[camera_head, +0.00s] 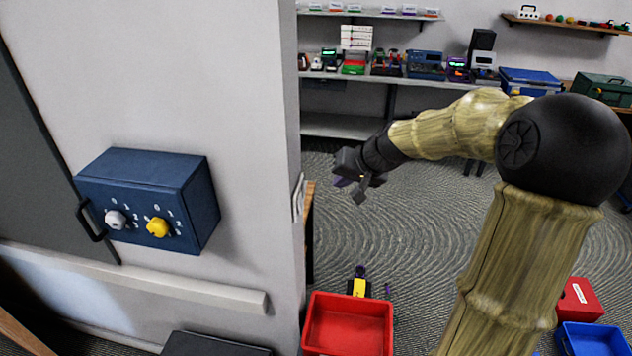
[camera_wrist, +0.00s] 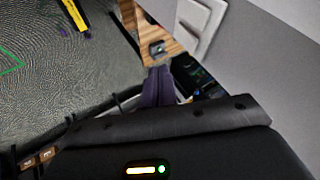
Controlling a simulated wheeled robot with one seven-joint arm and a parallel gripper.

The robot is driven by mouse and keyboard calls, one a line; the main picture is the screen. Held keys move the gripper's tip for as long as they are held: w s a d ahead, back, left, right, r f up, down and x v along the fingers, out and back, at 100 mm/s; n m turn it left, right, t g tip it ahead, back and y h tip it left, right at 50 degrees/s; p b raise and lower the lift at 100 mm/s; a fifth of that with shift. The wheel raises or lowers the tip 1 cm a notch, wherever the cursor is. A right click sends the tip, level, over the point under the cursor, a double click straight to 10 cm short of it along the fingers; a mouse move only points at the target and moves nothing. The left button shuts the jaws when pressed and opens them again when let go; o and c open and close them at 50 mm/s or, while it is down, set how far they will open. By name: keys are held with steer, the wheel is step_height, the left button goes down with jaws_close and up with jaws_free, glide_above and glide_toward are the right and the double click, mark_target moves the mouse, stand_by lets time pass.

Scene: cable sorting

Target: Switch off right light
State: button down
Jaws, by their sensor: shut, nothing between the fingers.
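A white wall switch plate (camera_head: 299,197) is on the narrow end face of the wall, seen nearly edge-on in the head view. In the wrist view a pale switch plate (camera_wrist: 203,28) with a raised inner panel shows at the top. Whether it is on or off, and whether there is a left and a right switch, I cannot tell. My gripper (camera_head: 350,188) is in the air to the right of the wall end, apart from the plate. In the wrist view its purple fingers (camera_wrist: 158,86) are together and empty, below the plate in the picture.
A blue box (camera_head: 150,196) with a white knob (camera_head: 115,219) and a yellow knob (camera_head: 157,227) is on the wall at left. A wooden edge (camera_head: 309,225) stands beside the wall end. A red bin (camera_head: 348,325) is on the floor below. Open carpet lies beyond my arm.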

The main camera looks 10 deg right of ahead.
mark_target(305, 191)
steer(key=w+a+f+p, duration=0.3)
steer(key=w+a, duration=0.1)
steer(key=a, duration=0.1)
steer(key=shift+w+a+f, duration=0.15)
steer(key=shift+w+f, duration=0.1)
steer(key=shift+f, duration=0.1)
stand_by(0.3)
